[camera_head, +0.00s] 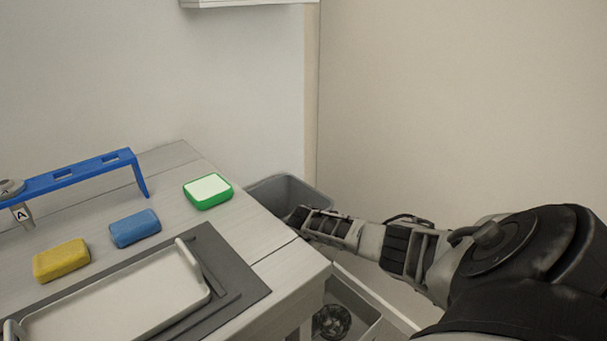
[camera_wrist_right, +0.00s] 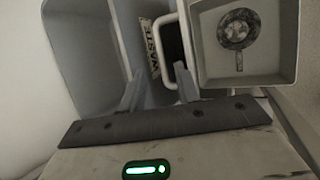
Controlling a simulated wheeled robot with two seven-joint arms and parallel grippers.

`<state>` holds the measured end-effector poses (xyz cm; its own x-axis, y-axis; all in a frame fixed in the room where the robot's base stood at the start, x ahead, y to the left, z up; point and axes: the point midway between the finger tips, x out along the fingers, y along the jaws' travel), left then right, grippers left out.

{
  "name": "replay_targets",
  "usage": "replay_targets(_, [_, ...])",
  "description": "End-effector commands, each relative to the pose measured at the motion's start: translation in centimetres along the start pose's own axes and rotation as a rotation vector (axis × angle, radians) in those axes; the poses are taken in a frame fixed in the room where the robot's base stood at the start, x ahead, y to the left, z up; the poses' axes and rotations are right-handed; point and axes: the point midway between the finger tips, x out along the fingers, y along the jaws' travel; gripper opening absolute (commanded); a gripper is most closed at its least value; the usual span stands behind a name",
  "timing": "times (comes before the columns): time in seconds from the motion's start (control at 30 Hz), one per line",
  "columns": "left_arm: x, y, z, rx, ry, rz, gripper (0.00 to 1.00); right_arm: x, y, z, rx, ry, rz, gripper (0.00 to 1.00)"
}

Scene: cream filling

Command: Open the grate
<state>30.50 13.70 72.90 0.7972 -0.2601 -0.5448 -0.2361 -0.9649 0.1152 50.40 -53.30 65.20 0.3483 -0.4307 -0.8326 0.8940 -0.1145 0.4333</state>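I cannot clearly make out a barred grate. A light grey open box or drawer (camera_wrist_right: 292,60) under the table's right side holds a round metal piece (camera_wrist_right: 238,25) with a short stem. A pale loop-shaped handle (camera_wrist_right: 160,24) is beside the box's left wall. My right gripper (camera_wrist_right: 159,88) has its fingers apart, with the right finger close to the handle's lower end; whether they touch is unclear. In the head view my right gripper (camera_head: 297,216) is low beside the table, by the grey bin (camera_head: 268,188), its tips partly hidden. My left gripper is out of view.
The bin carries a WASTE label (camera_wrist_right: 150,48). The table (camera_head: 240,225) holds a white tray (camera_head: 120,300) on a dark mat (camera_head: 235,265), yellow (camera_head: 61,260), blue (camera_head: 135,228) and green-white (camera_head: 208,191) blocks and a blue rack (camera_head: 75,174). Walls stand close behind and right.

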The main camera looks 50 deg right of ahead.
Motion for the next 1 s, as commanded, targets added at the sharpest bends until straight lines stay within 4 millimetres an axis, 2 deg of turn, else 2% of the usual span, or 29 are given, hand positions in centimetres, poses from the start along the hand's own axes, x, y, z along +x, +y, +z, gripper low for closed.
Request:
replay_targets(0.03, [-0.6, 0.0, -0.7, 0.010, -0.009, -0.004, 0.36, -1.7, 0.2, 0.2, -0.004, 0.001, 0.001, 0.32])
replay_targets(0.1, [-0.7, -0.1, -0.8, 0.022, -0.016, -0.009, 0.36, -2.9, 0.1, 0.2, -0.003, 0.001, 0.001, 0.32])
replay_targets(0.4, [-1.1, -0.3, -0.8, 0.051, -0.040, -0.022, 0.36, -7.4, 0.0, 0.1, -0.001, 0.000, 0.001, 0.32])
replay_targets(0.6, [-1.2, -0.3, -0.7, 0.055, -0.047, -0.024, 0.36, -8.4, 0.0, 0.0, 0.001, 0.000, 0.001, 0.32])
replay_targets(1.0, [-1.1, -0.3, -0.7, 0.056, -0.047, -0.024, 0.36, -8.5, 0.0, -0.1, 0.001, 0.000, 0.000, 0.32])
